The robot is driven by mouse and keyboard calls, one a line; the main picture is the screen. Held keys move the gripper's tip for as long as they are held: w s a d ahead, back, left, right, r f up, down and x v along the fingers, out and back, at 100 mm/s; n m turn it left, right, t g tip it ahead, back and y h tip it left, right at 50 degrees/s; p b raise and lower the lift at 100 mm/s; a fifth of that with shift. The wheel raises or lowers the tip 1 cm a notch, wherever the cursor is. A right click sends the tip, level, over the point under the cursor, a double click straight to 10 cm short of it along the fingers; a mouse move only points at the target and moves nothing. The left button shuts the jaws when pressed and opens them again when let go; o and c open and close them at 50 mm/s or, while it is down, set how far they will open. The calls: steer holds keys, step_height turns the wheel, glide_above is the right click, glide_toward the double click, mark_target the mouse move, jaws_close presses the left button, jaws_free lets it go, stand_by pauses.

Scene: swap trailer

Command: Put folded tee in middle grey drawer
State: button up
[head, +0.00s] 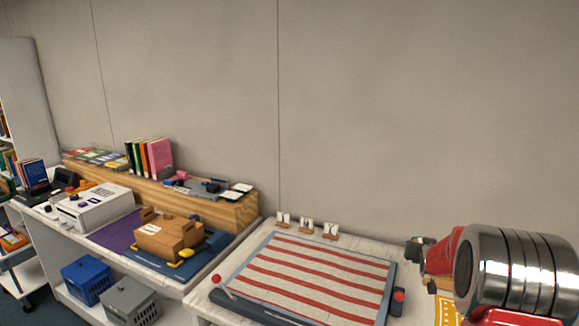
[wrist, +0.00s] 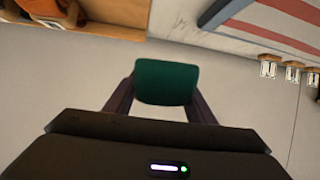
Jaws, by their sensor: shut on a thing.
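My gripper (wrist: 163,92) shows in the wrist view, its two dark fingers shut on a dark green folded tee (wrist: 167,80). The tee looks like a small rounded block between the fingers, held up in front of the grey wall with no surface touching it that I can see. In the head view my gripper and the tee are out of sight. No grey drawer shows in either view.
A red-and-white striped board (head: 310,276) lies on the right-hand table, with small cards on stands (head: 307,226) behind it. A brown case (head: 168,238) and white machine (head: 95,208) stand on the left bench. Blue (head: 87,280) and grey baskets (head: 130,302) sit below.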

steer(key=s+a+n+y, duration=0.1)
steer(key=s+a, duration=0.4)
steer(key=a, duration=0.4)
steer(key=s+a+n+y, duration=0.1)
steer(key=s+a, duration=0.4)
steer(key=a, duration=0.5)
steer(key=s+a+n+y, duration=0.2)
steer(key=s+a, duration=0.4)
steer(key=a, duration=0.3)
steer(key=shift+a+t, duration=0.2)
steer(key=shift+t, duration=0.2)
